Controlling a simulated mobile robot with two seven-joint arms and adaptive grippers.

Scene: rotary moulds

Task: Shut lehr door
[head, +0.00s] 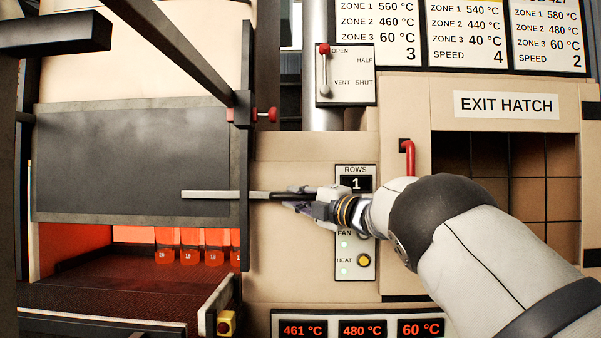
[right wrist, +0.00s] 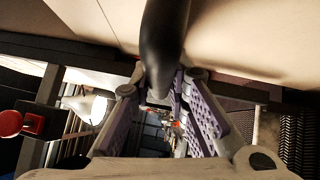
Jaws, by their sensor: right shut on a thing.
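The lehr door is a dark grey panel (head: 130,160) at the left of the head view. It covers the upper part of the opening, and a glowing orange gap (head: 130,235) shows under its lower edge. A pale flat bar (head: 215,194) runs across the door's right part and ends in a black grip. My right gripper (head: 295,197) is shut on this black grip, right of the door. In the right wrist view the thick black grip (right wrist: 163,45) runs between the purple-padded fingers. My left gripper is not in view.
Several glowing glasses (head: 190,245) stand inside on the dark belt (head: 130,290). A dark post (head: 246,180) with red knobs (head: 268,115) stands beside the door. A control panel (head: 355,225) is behind my right wrist. The exit hatch (head: 505,170) and red handle (head: 409,158) are right.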

